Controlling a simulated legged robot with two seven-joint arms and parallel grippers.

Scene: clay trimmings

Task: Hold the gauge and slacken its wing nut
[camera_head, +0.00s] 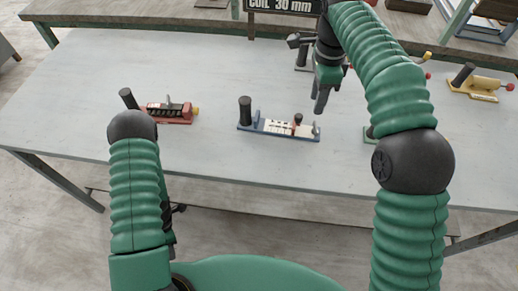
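A blue gauge (278,128) lies on the table near the middle, with an upright black handle at its left end and a pale scale strip along it. A small dark-topped red part (297,120) stands near its right end; I cannot tell if this is the wing nut. My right gripper (319,104) points down above and behind the blue gauge's right end, apart from it. Its fingers are seen from the side and their gap is unclear. My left arm is bent low at the table's front edge; its gripper (179,208) is mostly hidden behind the arm.
A red gauge (168,112) lies to the left, a yellow one (478,87) to the right. A grey one (303,58) and a green one (368,132) are partly hidden by my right arm. A sign reading "COIL 30 mm" (282,5) stands behind. The left table (85,90) is clear.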

